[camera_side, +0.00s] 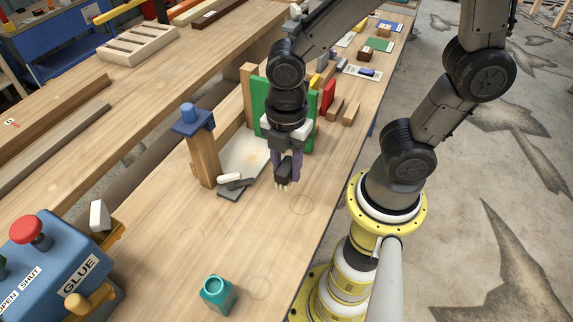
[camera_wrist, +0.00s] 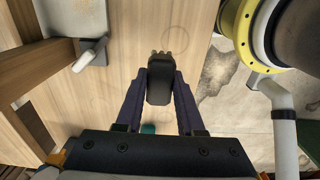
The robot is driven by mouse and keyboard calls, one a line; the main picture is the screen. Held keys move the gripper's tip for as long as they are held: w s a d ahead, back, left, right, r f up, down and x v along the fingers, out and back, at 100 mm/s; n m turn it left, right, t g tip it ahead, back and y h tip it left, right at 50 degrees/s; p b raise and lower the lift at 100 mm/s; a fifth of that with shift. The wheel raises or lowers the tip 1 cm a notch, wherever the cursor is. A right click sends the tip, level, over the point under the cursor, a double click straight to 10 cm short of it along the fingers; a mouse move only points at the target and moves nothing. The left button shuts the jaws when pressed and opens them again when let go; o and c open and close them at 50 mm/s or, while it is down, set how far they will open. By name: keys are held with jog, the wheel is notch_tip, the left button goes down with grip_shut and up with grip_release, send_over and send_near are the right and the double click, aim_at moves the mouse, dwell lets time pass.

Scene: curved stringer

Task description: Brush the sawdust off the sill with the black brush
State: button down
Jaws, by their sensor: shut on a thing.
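My gripper (camera_side: 287,160) is shut on the black brush (camera_wrist: 159,88), with one finger on each side of it. The brush's pale bristles (camera_wrist: 161,53) stick out past the fingertips. In the side view the brush (camera_side: 283,172) points down over the bench, just right of the white sill (camera_side: 238,167). I cannot tell if the bristles touch the bench. Faint tan sawdust (camera_side: 251,156) shows on the sill, partly hidden by my gripper. In the wrist view part of the sill (camera_wrist: 88,14) shows at the upper left, apart from the brush.
A grey plate with a white handle (camera_side: 231,180) lies at the sill's near end. A wooden post with a blue cap (camera_side: 201,152) stands left of the sill; a green panel (camera_side: 259,108) stands behind. The bench between is clear.

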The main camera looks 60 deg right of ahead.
jog(key=shift+w+m, duration=0.1)
jog(key=shift+m, duration=0.7)
jog(key=w+r+m, duration=0.1)
jog(key=w+m, duration=0.3)
jog(key=m, duration=1.2)
send_over(259, 151)
jog(key=f, duration=0.2)
jog(key=shift+a+f, duration=0.1)
jog(key=shift+f, duration=3.55)
jog(key=shift+w+a+f, duration=0.1)
jog(key=shift+a+f, duration=0.05)
jog(key=shift+f, duration=0.1)
jog(key=shift+a+f, duration=0.25)
jog(key=shift+a, duration=2.25)
jog(key=shift+d, duration=2.75)
jog(key=shift+a, duration=2.8)
jog(key=shift+d, duration=2.7)
jog(key=shift+a, duration=2.6)
jog(key=shift+d+r, duration=0.15)
jog(key=shift+d, duration=2.55)
notch_tip(259, 151, up, 8)
